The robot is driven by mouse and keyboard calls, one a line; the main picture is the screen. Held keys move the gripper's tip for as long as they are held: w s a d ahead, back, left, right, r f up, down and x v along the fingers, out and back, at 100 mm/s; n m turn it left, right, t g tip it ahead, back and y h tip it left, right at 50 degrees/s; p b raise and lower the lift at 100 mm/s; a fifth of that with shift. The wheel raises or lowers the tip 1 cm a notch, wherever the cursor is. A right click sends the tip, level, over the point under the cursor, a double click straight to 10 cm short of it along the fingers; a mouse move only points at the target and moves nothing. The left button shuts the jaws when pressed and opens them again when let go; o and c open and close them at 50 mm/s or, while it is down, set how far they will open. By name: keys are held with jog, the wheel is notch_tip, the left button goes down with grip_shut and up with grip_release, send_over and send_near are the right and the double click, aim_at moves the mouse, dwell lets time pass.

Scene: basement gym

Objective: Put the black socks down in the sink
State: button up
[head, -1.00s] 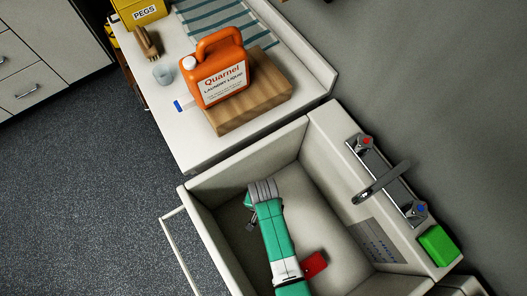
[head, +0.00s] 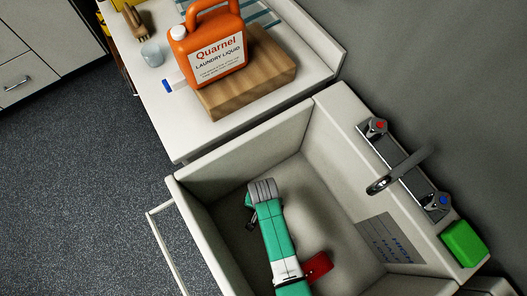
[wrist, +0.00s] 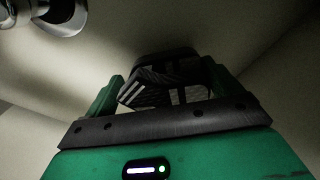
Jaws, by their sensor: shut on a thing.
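The black socks (wrist: 160,92), with white stripes, show in the wrist view between the green fingers of my gripper (wrist: 164,84). My gripper is shut on them. In the head view my green and white arm reaches down into the pale sink (head: 232,160), and its end is inside the basin. The socks are hidden by my arm there. Pale sink surfaces surround the gripper in the wrist view. I cannot tell whether the socks touch the sink floor.
A chrome tap (head: 398,170) juts over the sink from its back ledge, and a green block (head: 462,243) sits on that ledge. The counter beside it holds an orange laundry bottle (head: 208,48) on a wooden board (head: 250,88) and a clear cup (head: 152,53). A white rail (head: 165,250) runs along the sink's front.

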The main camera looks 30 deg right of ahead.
jog(key=o, duration=0.7)
notch_tip(320, 180, up, 8)
jog(key=shift+f+p, duration=0.1)
jog(key=shift+p, duration=0.95)
